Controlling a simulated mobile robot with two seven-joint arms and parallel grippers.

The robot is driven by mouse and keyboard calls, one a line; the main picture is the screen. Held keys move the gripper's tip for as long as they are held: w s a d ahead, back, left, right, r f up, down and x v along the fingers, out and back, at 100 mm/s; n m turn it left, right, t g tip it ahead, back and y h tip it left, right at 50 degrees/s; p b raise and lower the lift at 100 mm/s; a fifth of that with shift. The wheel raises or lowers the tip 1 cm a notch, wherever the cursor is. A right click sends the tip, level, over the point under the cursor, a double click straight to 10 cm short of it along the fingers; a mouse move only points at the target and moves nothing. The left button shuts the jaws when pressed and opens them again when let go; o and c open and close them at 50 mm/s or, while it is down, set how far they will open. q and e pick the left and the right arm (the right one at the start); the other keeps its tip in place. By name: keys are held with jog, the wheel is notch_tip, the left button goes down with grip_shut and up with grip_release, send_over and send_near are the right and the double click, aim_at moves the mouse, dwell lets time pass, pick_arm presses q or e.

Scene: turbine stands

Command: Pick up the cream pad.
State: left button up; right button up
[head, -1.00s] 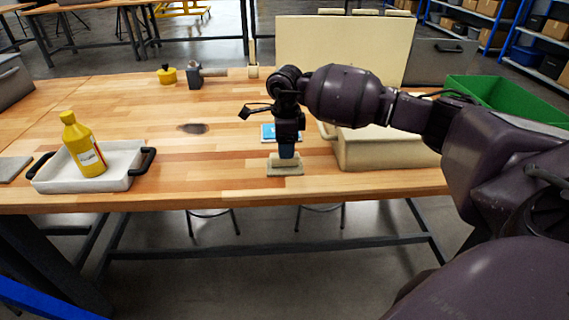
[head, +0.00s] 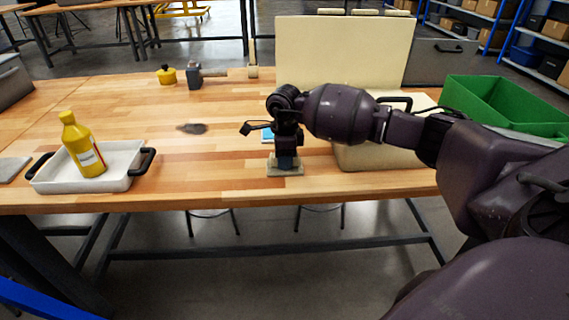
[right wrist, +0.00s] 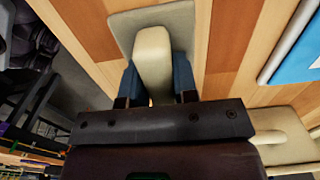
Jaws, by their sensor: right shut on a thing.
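The cream pad (head: 287,171) lies on the wooden table near its front edge. It has a flat base and a raised block-shaped grip. In the right wrist view, its grip (right wrist: 153,48) stands between my blue fingertips and its base (right wrist: 183,20) shows beyond. My right gripper (head: 286,162) points down over the pad and is shut on its raised grip. The fingers and wrist hide part of the pad. I see no gap between the base and the table. My left gripper is not in view.
A cream case (head: 375,155) with its lid up stands close to the right of my gripper. A blue item (head: 267,134) lies behind it. A white tray (head: 125,165) with a yellow bottle (head: 83,146) is at left, a hammer (head: 195,76) at the back.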

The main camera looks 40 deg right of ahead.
jog(key=shift+r, duration=0.15)
notch_tip(320, 180, up, 20)
jog(key=shift+p, duration=0.4)
